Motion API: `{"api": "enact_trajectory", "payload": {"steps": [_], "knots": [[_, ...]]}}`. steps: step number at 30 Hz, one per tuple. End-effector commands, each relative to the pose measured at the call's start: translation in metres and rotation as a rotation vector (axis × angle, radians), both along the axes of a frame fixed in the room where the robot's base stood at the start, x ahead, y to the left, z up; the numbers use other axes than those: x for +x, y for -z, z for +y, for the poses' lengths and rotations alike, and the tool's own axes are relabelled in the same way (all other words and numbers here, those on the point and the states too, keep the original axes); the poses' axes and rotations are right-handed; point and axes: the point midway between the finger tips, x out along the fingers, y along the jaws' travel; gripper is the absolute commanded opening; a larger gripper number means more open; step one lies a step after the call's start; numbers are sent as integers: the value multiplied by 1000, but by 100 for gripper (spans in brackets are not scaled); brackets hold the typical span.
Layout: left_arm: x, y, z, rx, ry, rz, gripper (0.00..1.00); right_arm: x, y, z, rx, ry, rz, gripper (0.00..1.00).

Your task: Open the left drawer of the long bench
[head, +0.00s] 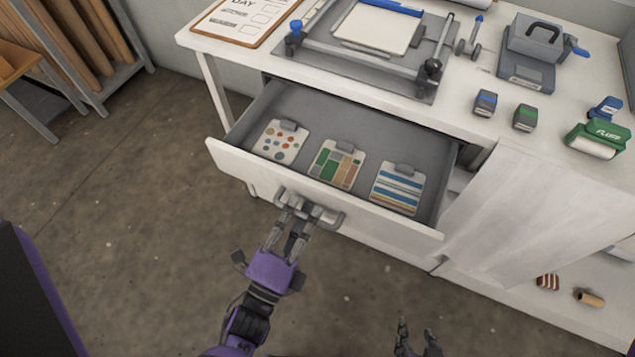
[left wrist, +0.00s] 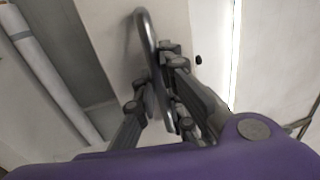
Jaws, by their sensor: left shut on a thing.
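The left drawer (head: 229,162) of the long bench (head: 228,44) is pulled well out in the head view. Its grey inside holds three patterned cards with clips: one dotted (head: 278,146), one in coloured blocks (head: 328,166), one blue-striped (head: 392,195). My left gripper (head: 297,214) is at the drawer front, shut on the grey metal handle (head: 335,219). The left wrist view shows its fingers around the handle bar (left wrist: 146,40). My right gripper (head: 417,335) is at the bottom edge of the head view, empty, its fingers apart, away from the bench.
A pale curtain (head: 515,210) hangs right of the drawer. The floor before the drawer is clear.

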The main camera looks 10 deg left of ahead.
Motion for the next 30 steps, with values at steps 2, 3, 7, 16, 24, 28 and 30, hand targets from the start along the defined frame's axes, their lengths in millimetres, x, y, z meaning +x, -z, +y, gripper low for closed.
{"api": "enact_trajectory", "payload": {"steps": [2,3,7,16,24,28,30], "knots": [[-17,1,6,1,-1,3,0,0,0,0,-1,-1,1,40],[-25,1,8,1,-1,4,0,-1,0,0,-1,-1,1,40],[-43,1,14,1,-1,4,0,-2,0,0,-1,-1,3,40],[-63,0,21,0,-1,0,0,-2,0,0,-1,-1,5,40],[-65,0,21,0,-1,0,0,-2,0,0,-1,-1,5,40],[-65,0,21,0,-1,0,11,-2,0,0,-1,-1,5,40],[-65,0,21,0,-1,0,20,-2,0,0,-1,-1,5,40]]}}
